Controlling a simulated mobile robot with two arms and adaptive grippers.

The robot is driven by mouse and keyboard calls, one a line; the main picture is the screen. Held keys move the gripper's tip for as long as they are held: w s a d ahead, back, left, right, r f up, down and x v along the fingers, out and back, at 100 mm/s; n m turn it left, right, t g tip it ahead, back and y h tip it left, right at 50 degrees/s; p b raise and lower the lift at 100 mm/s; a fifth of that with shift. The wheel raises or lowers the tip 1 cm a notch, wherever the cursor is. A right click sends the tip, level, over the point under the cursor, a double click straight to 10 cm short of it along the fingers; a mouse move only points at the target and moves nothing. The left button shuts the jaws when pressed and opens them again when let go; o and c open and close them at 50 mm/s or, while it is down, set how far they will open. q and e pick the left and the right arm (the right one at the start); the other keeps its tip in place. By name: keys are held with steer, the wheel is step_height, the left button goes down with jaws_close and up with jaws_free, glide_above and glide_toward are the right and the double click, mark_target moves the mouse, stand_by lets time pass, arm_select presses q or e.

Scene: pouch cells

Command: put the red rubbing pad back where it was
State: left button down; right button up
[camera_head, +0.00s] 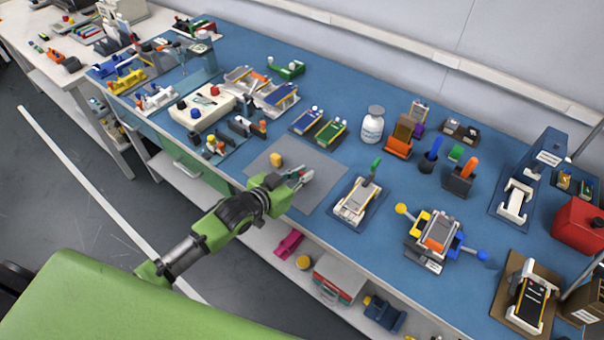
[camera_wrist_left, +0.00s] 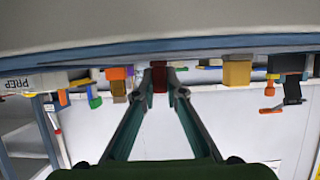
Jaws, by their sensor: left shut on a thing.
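My left gripper (camera_head: 303,178) is over the grey mat (camera_head: 327,168) near the front edge of the blue bench. Its fingers point to the right in the head view. In the left wrist view, the gripper (camera_wrist_left: 160,82) is shut on a small dark red block, the red rubbing pad (camera_wrist_left: 160,77), held between the fingertips. In the head view the pad is mostly hidden by the fingers. I cannot tell whether it touches the mat. My right gripper is not in view.
A yellow-orange block (camera_head: 277,160) stands on the mat left of the gripper. A cell holder with a green-handled tool (camera_head: 356,200) is to the right. A white bottle (camera_head: 372,126) and an orange stand (camera_head: 399,146) are behind. The left wrist view is upside down.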

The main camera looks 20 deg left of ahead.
arm_select(q)
steer(key=c, duration=2.1)
jaws_free()
steer(key=shift+f, duration=0.15)
steer(key=shift+s+r, duration=0.15)
steer(key=shift+r, duration=0.05)
steer(key=v, duration=1.1)
steer(key=shift+s+a+r, duration=0.25)
steer(key=shift+s, duration=0.05)
